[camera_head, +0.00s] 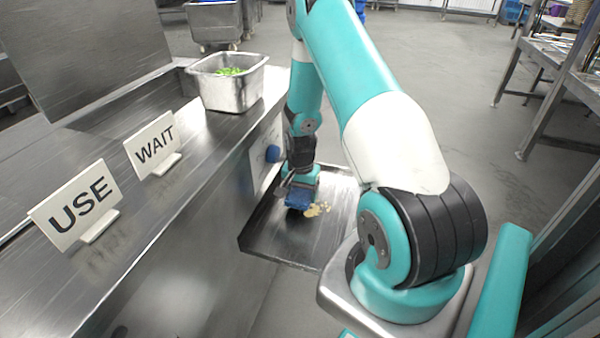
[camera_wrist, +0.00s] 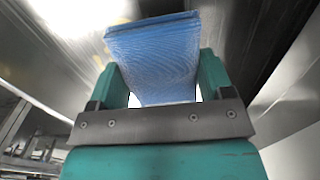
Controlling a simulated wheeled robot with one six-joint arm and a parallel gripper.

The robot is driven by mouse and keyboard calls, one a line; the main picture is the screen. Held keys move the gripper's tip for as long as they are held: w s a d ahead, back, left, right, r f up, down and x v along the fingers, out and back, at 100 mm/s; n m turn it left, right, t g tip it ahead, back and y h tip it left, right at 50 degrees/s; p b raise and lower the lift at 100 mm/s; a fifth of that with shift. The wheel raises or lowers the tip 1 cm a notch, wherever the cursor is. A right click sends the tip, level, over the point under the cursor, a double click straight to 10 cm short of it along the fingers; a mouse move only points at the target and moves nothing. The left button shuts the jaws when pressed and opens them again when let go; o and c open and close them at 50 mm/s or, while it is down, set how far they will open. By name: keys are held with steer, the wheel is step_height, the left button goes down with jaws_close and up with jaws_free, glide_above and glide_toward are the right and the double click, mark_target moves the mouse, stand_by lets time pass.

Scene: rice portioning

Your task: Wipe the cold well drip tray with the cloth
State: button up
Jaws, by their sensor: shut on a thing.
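The drip tray (camera_head: 283,246) is a flat, dark metal tray with a low rim, sticking out from the side of the steel counter. A pale yellowish spill (camera_head: 317,210) lies on it, just right of my gripper. My gripper (camera_head: 301,190) is low over the tray and shut on a folded blue cloth (camera_head: 299,198). The cloth is at or close to the tray surface; I cannot tell if it touches. In the wrist view the cloth (camera_wrist: 155,55) stands out between the two teal fingers of my gripper (camera_wrist: 160,90).
On the counter (camera_head: 150,225) stand a "USE" sign (camera_head: 77,205), a "WAIT" sign (camera_head: 152,144) and a metal pan (camera_head: 228,88) with green food. A round blue knob (camera_head: 273,153) is on the counter side. Steel racks (camera_head: 560,75) stand right; open floor lies beyond the tray.

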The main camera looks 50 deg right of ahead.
steer(key=shift+r+p, duration=1.9)
steer(key=shift+r, duration=0.75)
